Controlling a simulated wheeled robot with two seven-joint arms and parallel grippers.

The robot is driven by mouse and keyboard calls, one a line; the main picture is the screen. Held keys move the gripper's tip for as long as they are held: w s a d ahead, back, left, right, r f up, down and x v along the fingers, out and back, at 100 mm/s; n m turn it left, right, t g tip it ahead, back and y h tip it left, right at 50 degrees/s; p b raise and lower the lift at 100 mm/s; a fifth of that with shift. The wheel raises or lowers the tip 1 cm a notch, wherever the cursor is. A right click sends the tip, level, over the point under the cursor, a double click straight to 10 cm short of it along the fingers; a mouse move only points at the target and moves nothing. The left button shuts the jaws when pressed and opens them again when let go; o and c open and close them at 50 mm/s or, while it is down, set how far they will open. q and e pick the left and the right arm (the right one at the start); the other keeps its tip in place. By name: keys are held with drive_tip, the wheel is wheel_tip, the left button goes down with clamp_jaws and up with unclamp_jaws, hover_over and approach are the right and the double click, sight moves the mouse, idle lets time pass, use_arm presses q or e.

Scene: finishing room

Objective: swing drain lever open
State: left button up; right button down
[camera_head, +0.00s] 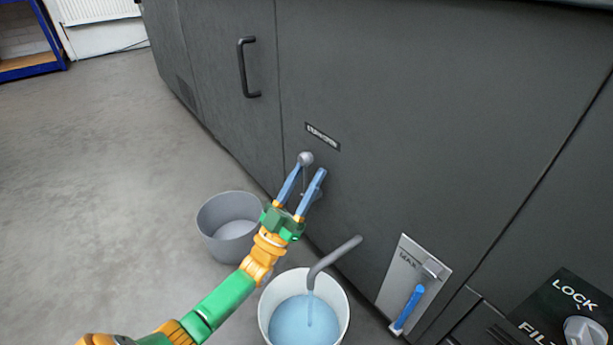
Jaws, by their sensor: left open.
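The drain lever shows as a grey ball knob (305,158) on the dark machine front, under a small label. A thin rod seems to run down from it, and its lower part is partly hidden by my gripper. My left gripper (309,170) is open, with its two blue fingers pointing up at the lever. The knob is at the fingertips, close to the left finger; I cannot tell whether they touch. A grey spout (335,258) below right pours a thin stream into a white bucket (343,300) holding blue liquid. My right gripper is not in view.
A grey bucket (215,228) stands on the floor left of my gripper. A metal plate (433,287) marked MAX carries a blue bar, with a LOCK panel (570,300) to its right. A black door handle (244,70) is higher up. The floor at left is clear.

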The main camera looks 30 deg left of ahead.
sight(304, 182)
use_arm(q)
drive_tip(key=v, duration=0.6)
drive_tip(key=shift+s+f+p, duration=0.15)
drive_tip(key=shift+f+p, duration=0.1)
drive_tip(key=shift+p, duration=0.15)
drive_tip(key=shift+s+f, duration=0.15)
drive_tip(key=shift+s, duration=0.05)
